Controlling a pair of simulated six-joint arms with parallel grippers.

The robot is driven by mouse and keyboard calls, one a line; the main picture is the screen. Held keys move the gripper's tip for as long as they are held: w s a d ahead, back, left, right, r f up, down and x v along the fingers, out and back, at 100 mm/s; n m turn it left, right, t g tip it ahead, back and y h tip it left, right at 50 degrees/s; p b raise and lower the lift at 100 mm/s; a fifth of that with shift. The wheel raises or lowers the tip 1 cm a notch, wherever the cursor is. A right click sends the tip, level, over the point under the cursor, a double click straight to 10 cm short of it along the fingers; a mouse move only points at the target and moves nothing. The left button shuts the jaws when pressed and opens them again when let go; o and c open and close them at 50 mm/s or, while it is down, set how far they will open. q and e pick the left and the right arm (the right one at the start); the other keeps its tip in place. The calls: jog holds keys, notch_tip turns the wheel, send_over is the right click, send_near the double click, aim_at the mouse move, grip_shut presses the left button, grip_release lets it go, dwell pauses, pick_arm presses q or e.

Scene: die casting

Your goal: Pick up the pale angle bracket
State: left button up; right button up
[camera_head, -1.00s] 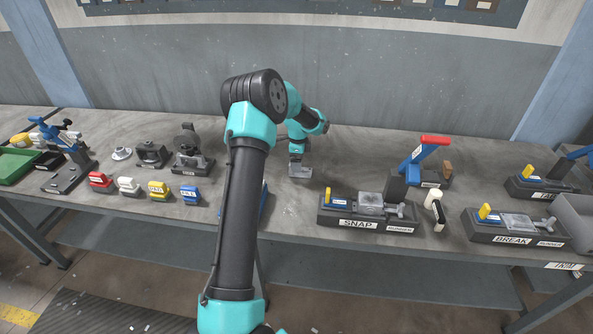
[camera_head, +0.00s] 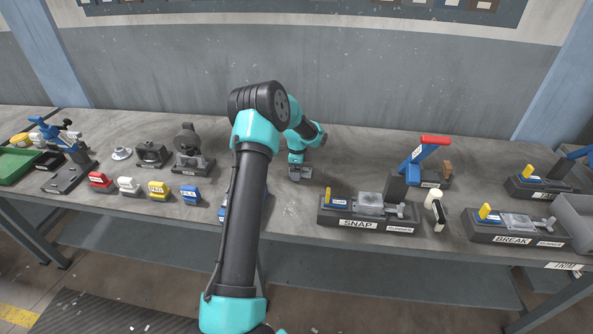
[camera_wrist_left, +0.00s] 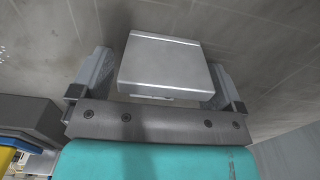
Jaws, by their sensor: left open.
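The pale angle bracket (camera_wrist_left: 165,64) fills the upper middle of the left wrist view, a grey block-like shape with a flat face and a folded top edge. My left gripper (camera_wrist_left: 161,78) is open, with one finger on each side of the bracket. Narrow gaps show between the bracket and both fingers. In the head view my left gripper (camera_head: 300,174) is low over the middle of the bench, pointing down. There it largely hides the bracket, so I cannot make out its shape. My right gripper is not in view.
The SNAP fixture (camera_head: 368,212) stands close to the right of my gripper. A blue-armed press with a red handle (camera_head: 434,140) is behind it. Several coloured blocks, including a blue one (camera_head: 190,195), line the front left. The bench (camera_head: 350,155) behind my gripper is clear.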

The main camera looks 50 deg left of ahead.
pick_arm(q)
jog(key=shift+c, duration=0.3)
jog(key=c, duration=1.3)
jog(key=shift+r, duration=0.15)
notch_tip(320, 180, up, 10)
jog(key=shift+f, duration=0.1)
